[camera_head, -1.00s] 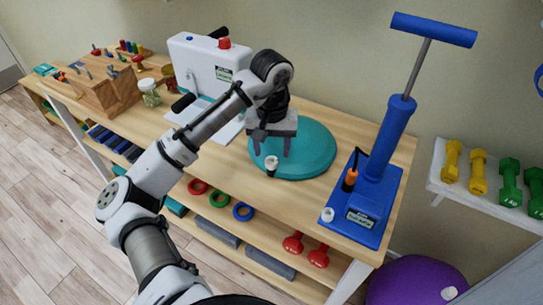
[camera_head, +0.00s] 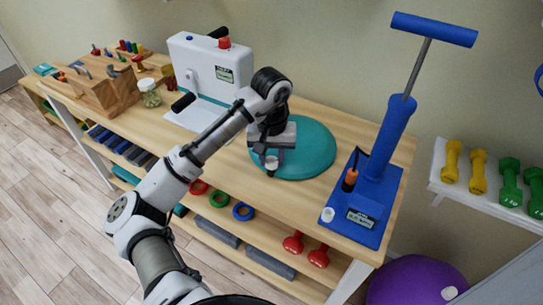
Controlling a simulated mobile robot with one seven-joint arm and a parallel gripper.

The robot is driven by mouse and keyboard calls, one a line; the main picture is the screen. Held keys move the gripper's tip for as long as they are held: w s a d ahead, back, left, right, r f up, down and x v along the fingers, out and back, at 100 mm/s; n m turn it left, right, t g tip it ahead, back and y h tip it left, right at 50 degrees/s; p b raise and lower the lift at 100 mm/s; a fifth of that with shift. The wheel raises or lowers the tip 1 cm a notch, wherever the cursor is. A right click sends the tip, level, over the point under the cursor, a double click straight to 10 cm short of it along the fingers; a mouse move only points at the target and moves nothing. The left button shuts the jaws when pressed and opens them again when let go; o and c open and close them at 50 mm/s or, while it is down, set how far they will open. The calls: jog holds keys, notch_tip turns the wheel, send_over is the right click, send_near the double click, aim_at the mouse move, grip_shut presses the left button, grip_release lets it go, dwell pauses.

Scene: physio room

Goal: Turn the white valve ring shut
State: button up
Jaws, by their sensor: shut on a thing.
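The white valve ring (camera_head: 271,162) sits on a short dark stem at the front-left edge of the teal round cushion (camera_head: 312,160). My gripper (camera_head: 271,160) points down at that edge, with its fingers around the white ring. It is shut on the ring, and the fingers partly hide it. How far the ring is turned cannot be made out at this size.
The blue pump (camera_head: 378,165) with its tall T-handle stands to the right on the bench (camera_head: 345,118). A white machine (camera_head: 215,68) with a red knob stands behind and left. A glass jar (camera_head: 149,95) and wooden peg block (camera_head: 105,92) are farther left.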

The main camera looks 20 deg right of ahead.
jog(key=shift+r+m+p, duration=0.1)
jog(key=shift+m+p, duration=0.85)
jog(key=shift+m, duration=0.35)
jog(key=m+p, duration=0.2)
jog(key=m, duration=0.2)
jog(key=shift+m, duration=0.3)
jog(key=m+p, duration=0.1)
jog(key=m, duration=0.3)
jog(key=shift+m, duration=2.1)
jog(key=o, duration=1)
jog(key=shift+c, duration=0.2)
